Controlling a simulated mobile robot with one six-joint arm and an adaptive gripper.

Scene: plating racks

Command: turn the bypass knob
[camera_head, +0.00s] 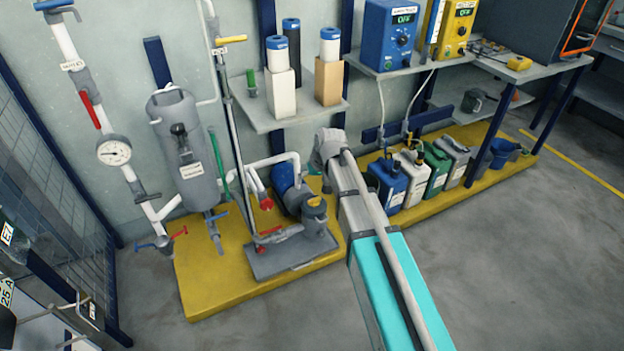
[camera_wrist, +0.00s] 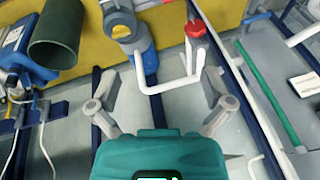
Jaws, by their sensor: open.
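A red knob (camera_head: 266,204) sits on the white pipework beside the blue pump motor in the head view. It also shows in the wrist view (camera_wrist: 196,28), at the top right of centre, on a bent white pipe. I cannot read any label naming it as the bypass knob. My gripper (camera_wrist: 160,80) is open and empty in the wrist view, its two grey fingers spread wide. The red knob lies beyond the right fingertip and looks apart from it. In the head view my gripper's fingers are hidden behind my arm.
The blue pump (camera_head: 290,187) stands on a yellow platform (camera_head: 215,285). A grey tank (camera_head: 186,140) and gauge (camera_head: 114,151) are left. A shelf (camera_head: 300,112) with filter cylinders is above, near my arm. Several canisters (camera_head: 413,178) stand to the right. The grey floor at right is clear.

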